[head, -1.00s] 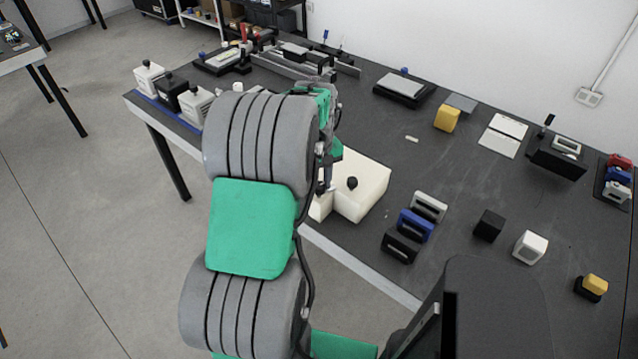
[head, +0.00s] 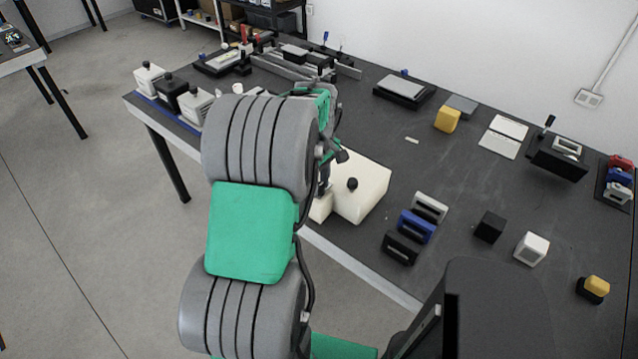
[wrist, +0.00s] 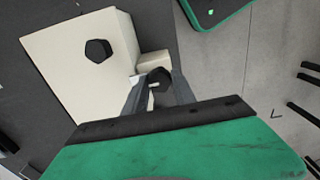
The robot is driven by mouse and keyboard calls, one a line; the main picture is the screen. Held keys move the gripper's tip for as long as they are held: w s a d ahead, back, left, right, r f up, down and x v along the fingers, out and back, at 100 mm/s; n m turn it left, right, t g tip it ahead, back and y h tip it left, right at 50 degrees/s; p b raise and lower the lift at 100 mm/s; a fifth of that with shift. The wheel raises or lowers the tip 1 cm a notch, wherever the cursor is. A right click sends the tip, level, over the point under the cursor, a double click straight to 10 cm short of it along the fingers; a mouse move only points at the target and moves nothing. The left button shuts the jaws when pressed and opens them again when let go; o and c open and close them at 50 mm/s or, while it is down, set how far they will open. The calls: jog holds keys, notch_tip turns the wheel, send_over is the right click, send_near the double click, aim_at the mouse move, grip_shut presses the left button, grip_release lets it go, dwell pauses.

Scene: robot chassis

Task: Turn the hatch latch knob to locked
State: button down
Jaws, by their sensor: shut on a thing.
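The cream chassis block (head: 372,195) stands at the table's near edge, and it also shows in the wrist view (wrist: 65,50). A black knob (head: 352,184) sits on its top, apart from my gripper; it shows as a faceted knob in the wrist view (wrist: 97,51). A lower cream part (wrist: 153,62) adjoins the block. My gripper (wrist: 159,88) is shut on a second dark knob (wrist: 160,76) at this lower part, with a finger on each side. A small pale mark shows by this knob. In the head view my arm hides most of the gripper and the held knob.
Black, blue and grey handled pieces (head: 416,227) stand to the right of the block. A black cube (head: 489,226) and a white cube (head: 530,248) lie farther right. Fixtures line the table's back left. The table behind the block is mostly clear.

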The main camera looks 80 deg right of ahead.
jog(key=c, duration=1)
grip_release()
notch_tip(320, 180, up, 8)
jog(key=shift+f+b, duration=0.1)
jog(key=shift+b, duration=0.4)
